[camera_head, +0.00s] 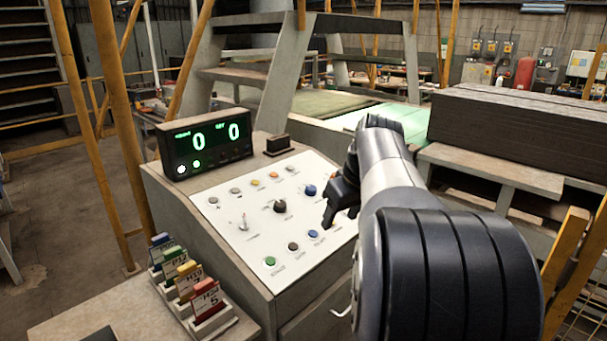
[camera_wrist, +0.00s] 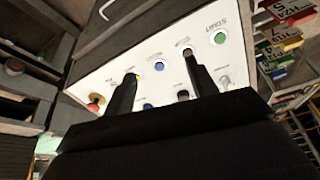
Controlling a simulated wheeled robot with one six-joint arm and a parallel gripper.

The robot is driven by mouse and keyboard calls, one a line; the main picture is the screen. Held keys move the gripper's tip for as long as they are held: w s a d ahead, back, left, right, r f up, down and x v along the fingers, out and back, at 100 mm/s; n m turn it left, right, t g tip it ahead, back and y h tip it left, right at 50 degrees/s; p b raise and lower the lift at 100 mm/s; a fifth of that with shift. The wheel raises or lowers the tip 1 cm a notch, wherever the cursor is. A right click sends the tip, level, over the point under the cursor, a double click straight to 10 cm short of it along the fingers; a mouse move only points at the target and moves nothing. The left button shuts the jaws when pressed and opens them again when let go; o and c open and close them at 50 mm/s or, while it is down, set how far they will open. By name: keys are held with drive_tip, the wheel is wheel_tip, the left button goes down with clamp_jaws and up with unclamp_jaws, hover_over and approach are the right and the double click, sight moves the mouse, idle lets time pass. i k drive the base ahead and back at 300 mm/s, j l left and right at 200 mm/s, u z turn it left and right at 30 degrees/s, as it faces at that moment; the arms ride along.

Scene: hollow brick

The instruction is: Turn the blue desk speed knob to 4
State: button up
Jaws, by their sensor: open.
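The blue desk speed knob (camera_head: 310,190) sits on the white sloped panel (camera_head: 240,258), just left of my gripper in the head view. In the wrist view the blue knob (camera_wrist: 148,106) shows between my fingers, partly low behind the gripper body. My gripper (camera_head: 338,218) is open and empty, over the right part of the panel. Its two fingers (camera_wrist: 160,66) point across the panel in the wrist view. I cannot tell how far they are above it. The knob's scale and pointer are too small to read.
A black knob (camera_head: 280,206), a toggle lever (camera_head: 243,222), a green button (camera_head: 270,261) and a second blue button (camera_head: 313,233) are nearby. A display (camera_head: 206,143) reads 0 and 0. A rack of coloured tags (camera_head: 190,285) stands at front left. A red button (camera_wrist: 95,100) shows too.

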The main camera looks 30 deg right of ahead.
sight(310, 191)
drive_tip(key=i+l+u, duration=0.15)
drive_tip(key=l, duration=0.2)
drive_tip(key=i+l+u, duration=0.2)
drive_tip(key=l, duration=0.15)
drive_tip(key=l+u, duration=0.15)
drive_tip(key=l, duration=0.2)
drive_tip(key=i+l+u, duration=0.2)
drive_tip(key=l, duration=0.2)
drive_tip(key=k, duration=0.1)
